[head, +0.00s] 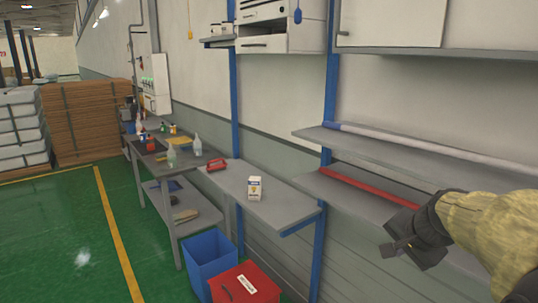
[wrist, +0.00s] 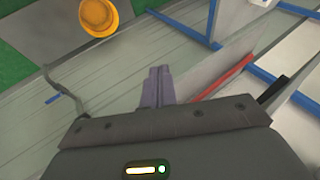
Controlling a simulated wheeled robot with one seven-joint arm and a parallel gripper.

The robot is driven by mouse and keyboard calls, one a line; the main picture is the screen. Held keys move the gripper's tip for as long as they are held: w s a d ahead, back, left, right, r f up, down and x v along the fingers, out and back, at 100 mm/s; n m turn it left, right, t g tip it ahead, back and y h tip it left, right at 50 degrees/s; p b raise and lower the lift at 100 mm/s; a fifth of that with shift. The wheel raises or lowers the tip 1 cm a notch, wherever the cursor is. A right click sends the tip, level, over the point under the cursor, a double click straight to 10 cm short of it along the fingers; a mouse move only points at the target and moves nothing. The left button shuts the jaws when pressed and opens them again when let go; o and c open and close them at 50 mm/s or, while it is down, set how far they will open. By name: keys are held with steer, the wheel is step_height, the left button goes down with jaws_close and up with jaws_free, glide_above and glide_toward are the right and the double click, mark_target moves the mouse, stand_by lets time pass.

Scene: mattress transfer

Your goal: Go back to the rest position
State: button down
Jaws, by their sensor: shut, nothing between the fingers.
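My gripper (head: 400,245) is at the right of the head view, on my sleeved arm, in front of the wall shelves. In the wrist view the two fingers of my gripper (wrist: 158,72) are together with nothing between them. The gripper is apart from the shelf surfaces as far as I can tell. A red bar (head: 365,187) lies on the lower shelf (head: 318,183), close behind my gripper in the head view; a red bar (wrist: 235,73) also shows right of the fingers in the wrist view.
A grey wall table (head: 275,205) holds a small white carton (head: 254,189) and a red tool (head: 216,165). A workbench (head: 150,160) with bottles stands farther left. A blue bin (head: 210,260) and a red box (head: 244,285) stand on the floor. The green floor at left is clear.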

steer(key=s+a+f+n+g, duration=0.2)
steer(key=s+a+f+n, duration=0.3)
steer(key=f, duration=0.4)
steer(key=s+a+f+n+g, duration=0.2)
steer(key=s+a+f+n, duration=0.4)
steer(key=s+a+f, duration=0.1)
steer(key=shift+a+f, duration=0.75)
steer(key=shift+f, duration=0.1)
steer(key=shift+s, duration=0.1)
